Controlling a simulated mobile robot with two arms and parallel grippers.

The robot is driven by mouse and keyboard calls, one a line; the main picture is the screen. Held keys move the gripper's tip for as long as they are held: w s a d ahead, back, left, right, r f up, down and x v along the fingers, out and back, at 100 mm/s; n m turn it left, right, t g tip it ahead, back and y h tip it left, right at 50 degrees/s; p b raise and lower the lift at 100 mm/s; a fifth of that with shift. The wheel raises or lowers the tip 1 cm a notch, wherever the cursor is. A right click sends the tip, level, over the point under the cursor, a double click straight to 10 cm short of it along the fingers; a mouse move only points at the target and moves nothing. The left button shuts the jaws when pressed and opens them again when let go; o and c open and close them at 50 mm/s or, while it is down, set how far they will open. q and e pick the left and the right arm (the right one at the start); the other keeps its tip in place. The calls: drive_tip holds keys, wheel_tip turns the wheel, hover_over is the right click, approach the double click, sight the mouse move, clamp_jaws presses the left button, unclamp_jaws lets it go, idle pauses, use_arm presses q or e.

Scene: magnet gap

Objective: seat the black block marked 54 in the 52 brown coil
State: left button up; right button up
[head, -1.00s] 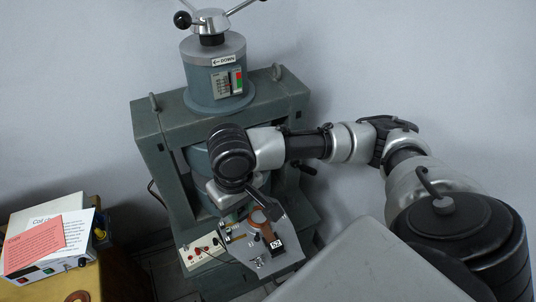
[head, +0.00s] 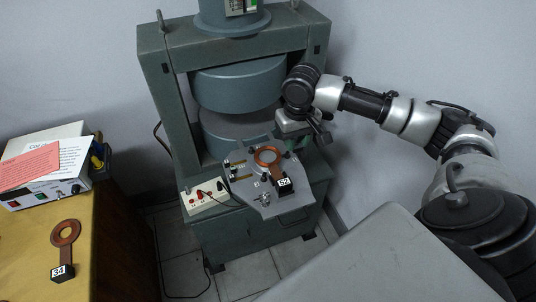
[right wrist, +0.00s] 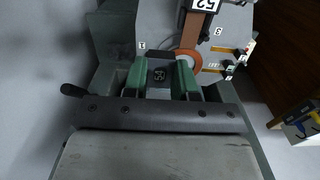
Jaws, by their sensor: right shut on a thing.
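The 52 brown coil (head: 268,156) lies on the grey plate (head: 284,207) in front of the magnet. Its ring faces up and its black tag (head: 285,186) reads 52. In the right wrist view the coil (right wrist: 188,62) and tag show just beyond my right gripper. My right gripper (right wrist: 160,78) has green fingers, shut on the small black block marked 54 (right wrist: 160,75). In the head view my right gripper (head: 320,138) is beside the plate, up and right of the coil ring. The block is hidden there. My left gripper is not in view.
The magnet's round poles (head: 238,84) and frame stand behind the plate. A control box (head: 204,195) with a cable is at its left. A yellow bench (head: 112,250) holds another brown coil tagged 34 (head: 64,236), a power box and papers.

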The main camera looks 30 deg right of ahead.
hover_over(268, 158)
wheel_tip(268, 158, down, 5)
drive_tip(key=shift+w+d+r, duration=0.1)
drive_tip(key=shift+d+r, duration=0.05)
drive_tip(key=shift+w, duration=0.15)
drive_tip(key=shift+f+b, duration=0.3)
drive_tip(key=shift+f, duration=1.8)
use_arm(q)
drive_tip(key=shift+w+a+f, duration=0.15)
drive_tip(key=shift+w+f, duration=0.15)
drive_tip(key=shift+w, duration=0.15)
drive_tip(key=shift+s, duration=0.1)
use_arm(e)
drive_tip(key=shift+f, duration=0.1)
drive_tip(key=shift+s+a+f, duration=0.2)
drive_tip(key=shift+s+f, duration=0.25)
drive_tip(key=shift+f, duration=0.1)
drive_tip(key=o, duration=0.7)
drive_tip(key=shift+o, duration=0.4)
drive_tip(key=shift+w+r, duration=0.1)
drive_tip(key=shift+r, duration=0.1)
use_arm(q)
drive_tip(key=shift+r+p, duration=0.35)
use_arm(e)
drive_tip(key=shift+o, duration=0.4)
wheel_tip(268, 158, up, 13)
drive_tip(key=shift+w+d, duration=0.15)
drive_tip(key=shift+w, duration=0.15)
